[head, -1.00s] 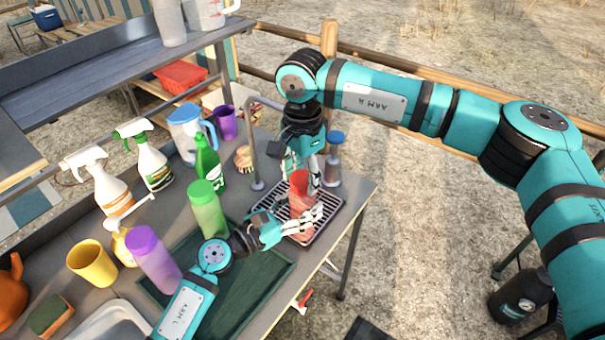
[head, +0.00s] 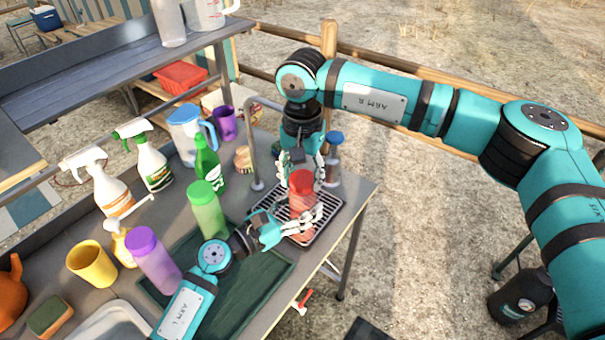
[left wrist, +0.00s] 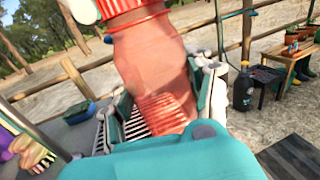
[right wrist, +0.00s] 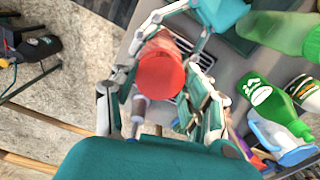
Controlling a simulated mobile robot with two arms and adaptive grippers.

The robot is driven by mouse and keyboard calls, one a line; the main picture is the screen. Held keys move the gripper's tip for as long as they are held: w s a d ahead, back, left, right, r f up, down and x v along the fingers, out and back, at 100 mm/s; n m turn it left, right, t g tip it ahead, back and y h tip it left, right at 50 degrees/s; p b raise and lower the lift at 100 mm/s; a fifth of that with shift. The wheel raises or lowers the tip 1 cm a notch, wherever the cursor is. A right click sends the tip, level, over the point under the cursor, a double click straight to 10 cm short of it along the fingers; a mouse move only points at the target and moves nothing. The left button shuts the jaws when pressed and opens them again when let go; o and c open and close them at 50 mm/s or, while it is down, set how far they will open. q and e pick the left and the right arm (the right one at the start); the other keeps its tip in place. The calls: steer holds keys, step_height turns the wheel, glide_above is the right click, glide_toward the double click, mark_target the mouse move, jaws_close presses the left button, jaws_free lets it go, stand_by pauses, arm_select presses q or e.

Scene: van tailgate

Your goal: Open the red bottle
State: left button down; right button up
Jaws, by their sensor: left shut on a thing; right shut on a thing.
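The red bottle (head: 302,205) stands upright over the slotted drip tray (head: 331,212) at the table's right end. Its body is translucent red and shows large in the left wrist view (left wrist: 150,75). My left gripper (head: 300,220) is shut around the bottle's body from the left. My right gripper (head: 303,172) comes from above and is shut on the red cap (head: 300,178). The cap shows as a red disc between the right fingers in the right wrist view (right wrist: 161,76). The cap sits at the bottle's top; whether it is loosened cannot be told.
A metal faucet (head: 257,160) and a blue-topped bottle (head: 333,158) stand close to the right gripper. A light green bottle (head: 207,210), a dark green bottle (head: 208,160) and a purple bottle (head: 153,260) stand to the left. A green tray (head: 265,276) lies in front.

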mark_target(303, 178)
steer(key=shift+r, duration=0.2)
steer(key=shift+r, duration=0.9)
steer(key=shift+r, duration=0.1)
steer(key=shift+r, duration=1.9)
arm_select(q)
steer(key=shift+c, duration=2)
jaws_free()
steer(key=v, duration=1.2)
